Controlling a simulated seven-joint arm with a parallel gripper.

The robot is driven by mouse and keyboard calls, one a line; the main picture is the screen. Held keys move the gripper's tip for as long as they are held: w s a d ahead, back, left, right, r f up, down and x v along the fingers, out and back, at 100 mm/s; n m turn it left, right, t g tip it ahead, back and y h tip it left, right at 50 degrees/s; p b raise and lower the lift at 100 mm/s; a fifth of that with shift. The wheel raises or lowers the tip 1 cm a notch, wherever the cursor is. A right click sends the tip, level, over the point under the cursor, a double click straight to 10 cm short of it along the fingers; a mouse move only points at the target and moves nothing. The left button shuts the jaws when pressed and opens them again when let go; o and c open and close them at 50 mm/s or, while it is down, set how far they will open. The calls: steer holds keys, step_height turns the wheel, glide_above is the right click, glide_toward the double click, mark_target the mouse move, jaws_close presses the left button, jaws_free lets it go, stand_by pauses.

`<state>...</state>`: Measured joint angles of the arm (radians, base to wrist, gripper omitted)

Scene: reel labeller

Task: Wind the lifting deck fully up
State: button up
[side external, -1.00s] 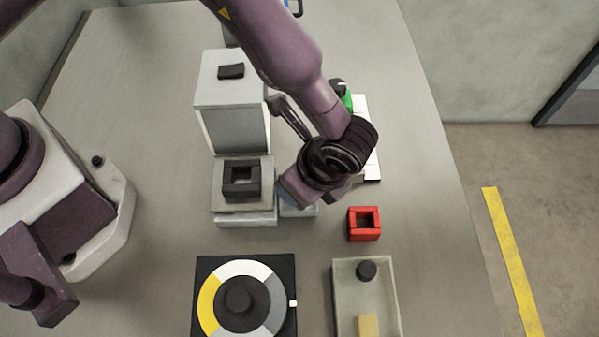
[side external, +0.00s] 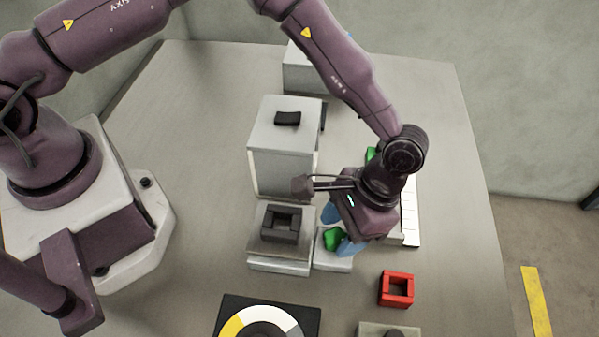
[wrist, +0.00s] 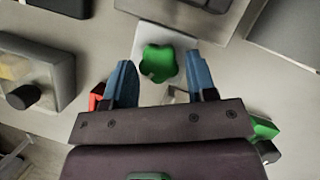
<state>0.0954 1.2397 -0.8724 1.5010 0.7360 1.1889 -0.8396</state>
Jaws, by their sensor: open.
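The lifting deck (side external: 256,240) is a low grey stepped platform, with a black square ring (side external: 282,223) on top. Beside it on the right, a green lobed knob (side external: 333,238) sits on a small pale block (side external: 325,262). My gripper (side external: 340,230) is over this block, pointing down, with blue fingers. In the wrist view the green knob (wrist: 159,63) lies between and just ahead of the open fingertips (wrist: 160,75), with a gap on each side. The deck's edge (wrist: 180,14) shows at the top there. I cannot tell the fingertips' exact height against the knob.
A grey box (side external: 282,150) with a black handle stands behind the deck. A red square ring (side external: 396,289) lies to the front right. A dark plate with a ringed dial (side external: 265,325) and a tray (side external: 372,328) are in front. A white strip (side external: 410,215) lies behind my gripper.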

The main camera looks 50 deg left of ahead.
steer(key=w+d+r+m+t+h, duration=0.1)
steer(key=w+d+r+m+h, duration=0.2)
steer(key=r, duration=0.6)
steer(key=s+a+r+m+t+h, duration=0.2)
steer(key=s+a+r+m+t, duration=0.1)
steer(key=s+a+m+t, duration=0.35)
steer(key=shift+g, duration=0.55)
steer(key=x, duration=0.8)
steer(key=a+x, duration=0.1)
steer(key=x, duration=0.4)
steer(key=shift+a+f, duration=0.1)
steer(key=shift+f, duration=0.1)
steer(key=n, duration=0.2)
steer(key=n+t, duration=0.1)
steer(key=n, duration=0.2)
steer(key=shift+s+r+t+y, duration=0.1)
steer(key=shift+t+y, duration=0.2)
steer(key=w+v, duration=0.1)
steer(key=v, duration=1.2)
steer(key=shift+a+m+y, duration=0.35)
steer(key=shift+m+y, duration=0.05)
steer(key=shift+m, duration=0.05)
